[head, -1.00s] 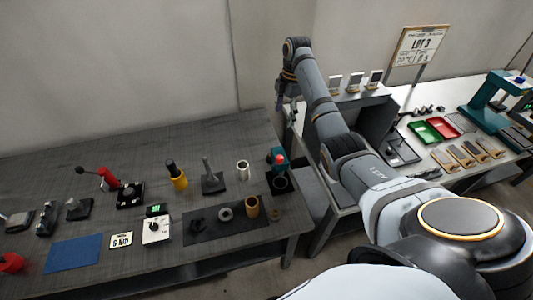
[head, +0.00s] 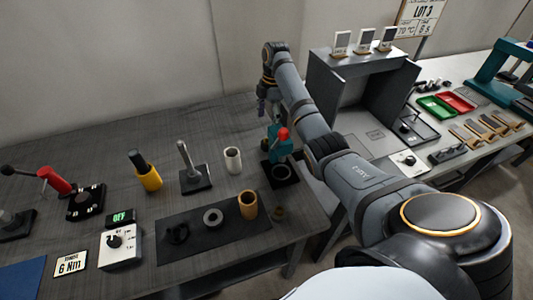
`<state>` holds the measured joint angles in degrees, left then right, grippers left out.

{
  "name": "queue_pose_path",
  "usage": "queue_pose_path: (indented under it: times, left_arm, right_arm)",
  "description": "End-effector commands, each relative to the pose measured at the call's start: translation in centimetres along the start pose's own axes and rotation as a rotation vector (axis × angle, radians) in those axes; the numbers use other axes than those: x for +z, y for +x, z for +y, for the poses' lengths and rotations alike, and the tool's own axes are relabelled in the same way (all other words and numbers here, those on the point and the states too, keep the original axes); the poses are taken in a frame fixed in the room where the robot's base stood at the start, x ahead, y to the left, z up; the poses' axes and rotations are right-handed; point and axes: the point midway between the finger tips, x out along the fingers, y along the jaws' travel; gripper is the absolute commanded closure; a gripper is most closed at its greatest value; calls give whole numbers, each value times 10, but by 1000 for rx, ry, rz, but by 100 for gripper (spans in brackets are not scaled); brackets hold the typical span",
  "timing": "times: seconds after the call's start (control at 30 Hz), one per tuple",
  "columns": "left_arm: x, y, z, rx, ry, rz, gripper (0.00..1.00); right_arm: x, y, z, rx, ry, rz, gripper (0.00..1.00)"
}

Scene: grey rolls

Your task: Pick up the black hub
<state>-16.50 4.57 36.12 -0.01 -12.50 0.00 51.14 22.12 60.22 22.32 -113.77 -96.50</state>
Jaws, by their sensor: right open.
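A small black part that looks like the hub (head: 177,234) lies on the left of a dark mat (head: 205,255) near the table's front edge. My right gripper (head: 262,108) is open and hangs over the far right part of the table, behind the teal press with a red top (head: 280,143). It is well apart from the hub, and its fingers show only small. My left gripper is out of view.
A white cylinder (head: 233,160), a grey post on a base (head: 194,172) and a yellow-and-black tool (head: 146,171) stand behind the mat. A white control box (head: 121,246) is at its left. A second bench with a grey cabinet (head: 338,88) stands to the right.

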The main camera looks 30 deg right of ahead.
Motion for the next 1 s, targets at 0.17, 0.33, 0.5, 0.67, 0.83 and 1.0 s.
queue_pose_path:
  times: [0.17, 0.33, 0.5, 0.67, 0.83, 1.0]
  left_arm:
    - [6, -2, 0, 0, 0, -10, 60]
    - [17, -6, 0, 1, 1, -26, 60]
    - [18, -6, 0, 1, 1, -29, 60]
    - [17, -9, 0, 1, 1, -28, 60]
    - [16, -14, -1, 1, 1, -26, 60]
    - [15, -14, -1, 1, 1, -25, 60]
  right_arm:
    - [0, 7, 0, -1, 0, 0, 27]
    - [1, 37, -1, -2, 1, 0, 27]
    - [1, 51, 0, 0, 0, 0, 27]
    - [3, 59, -2, -2, 0, 0, 27]
    - [11, 88, -4, -3, 1, 1, 27]
    - [11, 104, -4, 0, 0, -1, 27]
